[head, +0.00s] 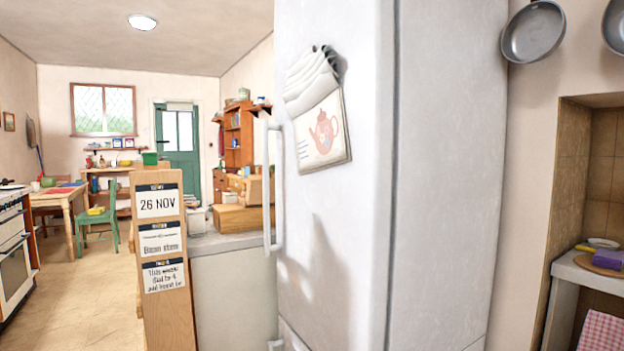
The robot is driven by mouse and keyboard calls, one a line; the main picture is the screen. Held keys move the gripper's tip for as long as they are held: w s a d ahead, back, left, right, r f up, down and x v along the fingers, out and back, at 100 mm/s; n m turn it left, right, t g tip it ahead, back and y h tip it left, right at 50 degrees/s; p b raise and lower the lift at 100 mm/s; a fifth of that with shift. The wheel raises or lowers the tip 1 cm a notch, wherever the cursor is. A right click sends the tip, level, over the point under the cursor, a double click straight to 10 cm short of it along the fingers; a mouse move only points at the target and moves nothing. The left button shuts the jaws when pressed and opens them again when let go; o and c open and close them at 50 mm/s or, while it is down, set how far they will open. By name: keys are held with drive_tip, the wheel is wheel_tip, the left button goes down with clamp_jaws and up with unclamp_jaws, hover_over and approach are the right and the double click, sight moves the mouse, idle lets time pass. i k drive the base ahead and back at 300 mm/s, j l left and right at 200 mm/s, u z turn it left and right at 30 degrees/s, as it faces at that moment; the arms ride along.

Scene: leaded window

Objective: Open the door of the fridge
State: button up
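The white fridge (448,180) stands close in front of me, right of the middle. Its front, the door (345,220), faces left and looks shut against the body. A long white vertical handle (273,185) runs along the door's left edge. A tea towel or pad with a red teapot picture (324,130) hangs on the door's upper part. A lower panel (290,338) with a second handle (275,345) shows at the bottom edge, mostly cut off. My gripper is not in view.
A wooden post with paper notes (162,250) and a low grey-topped cabinet (235,290) stand left of the fridge. Open floor (90,300) lies further left, by a stove (14,255) and a green chair (98,225). Pans (533,32) hang on the right wall.

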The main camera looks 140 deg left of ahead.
sight(333, 247)
drive_tip(key=u, duration=4.15)
